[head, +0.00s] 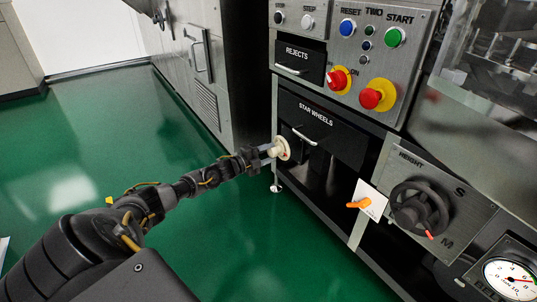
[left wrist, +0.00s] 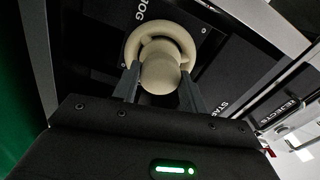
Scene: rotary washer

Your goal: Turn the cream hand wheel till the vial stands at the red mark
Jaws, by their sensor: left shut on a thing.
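The cream hand wheel (head: 283,148) is a small ring on the left side of the machine's cabinet, low beside the STAR WHEELS drawer. In the left wrist view the cream wheel (left wrist: 161,28) shows close up, with a thick rounded hub in front of its ring. My left gripper (head: 270,150) reaches it from the left. In the left wrist view the fingers of my left gripper (left wrist: 160,88) stand on either side of the cream hub and are shut on it. I cannot make out the vial or its red mark in either view. My right gripper is not in view.
A black hand wheel (head: 419,206) labelled HEIGHT and an orange lever (head: 359,204) are to the right. Red knobs (head: 378,95) and buttons sit on the panel above. The STAR WHEELS drawer (head: 325,125) has a protruding handle. Green floor (head: 110,130) is open at left.

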